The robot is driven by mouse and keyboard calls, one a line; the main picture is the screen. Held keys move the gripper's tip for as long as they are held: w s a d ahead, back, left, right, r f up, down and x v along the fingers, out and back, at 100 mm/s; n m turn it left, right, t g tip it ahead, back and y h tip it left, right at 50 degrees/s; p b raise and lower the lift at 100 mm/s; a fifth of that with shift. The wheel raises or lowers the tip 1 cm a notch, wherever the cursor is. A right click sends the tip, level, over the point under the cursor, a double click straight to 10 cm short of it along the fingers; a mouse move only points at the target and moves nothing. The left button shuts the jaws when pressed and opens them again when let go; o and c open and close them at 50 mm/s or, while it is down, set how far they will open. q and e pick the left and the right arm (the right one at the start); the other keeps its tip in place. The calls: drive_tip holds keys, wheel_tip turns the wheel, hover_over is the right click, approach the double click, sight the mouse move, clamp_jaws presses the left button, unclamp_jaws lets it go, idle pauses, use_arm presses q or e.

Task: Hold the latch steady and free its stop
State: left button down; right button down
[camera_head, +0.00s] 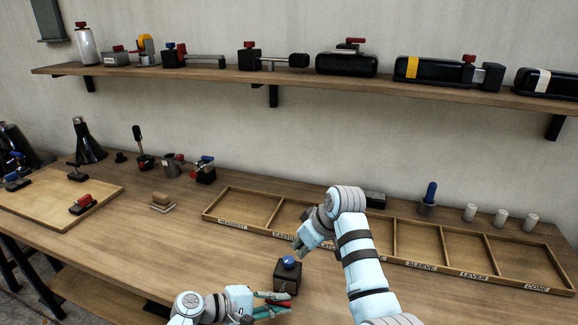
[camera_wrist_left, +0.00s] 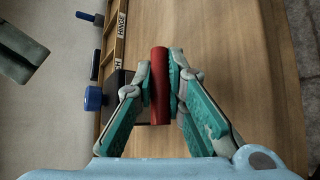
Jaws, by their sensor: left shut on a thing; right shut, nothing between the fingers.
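The latch (camera_head: 286,281) is a small dark block on the front of the bench, with a blue knob (camera_head: 288,261) on top that looks like its stop. In the left wrist view the blue knob (camera_wrist_left: 93,98) sticks out at the left. My left gripper (camera_head: 273,303), just in front of the block, is shut on a red cylindrical handle (camera_wrist_left: 159,85). The handle overlaps the block in the wrist view; their join is hidden. My right gripper (camera_head: 299,247) is shut and empty, a little behind and above the blue knob, apparently not touching it.
A wooden compartment tray (camera_head: 262,228) with labelled sections lies behind and right of the latch. A small sponge-like block (camera_head: 162,202) and a wooden board (camera_head: 60,190) lie to the left. A wall shelf (camera_head: 200,72) holds several devices. Bench left of the latch is clear.

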use_arm(q)
drive_tip(key=c, duration=1.6)
unclamp_jaws()
drive_tip(key=shift+o, duration=0.2)
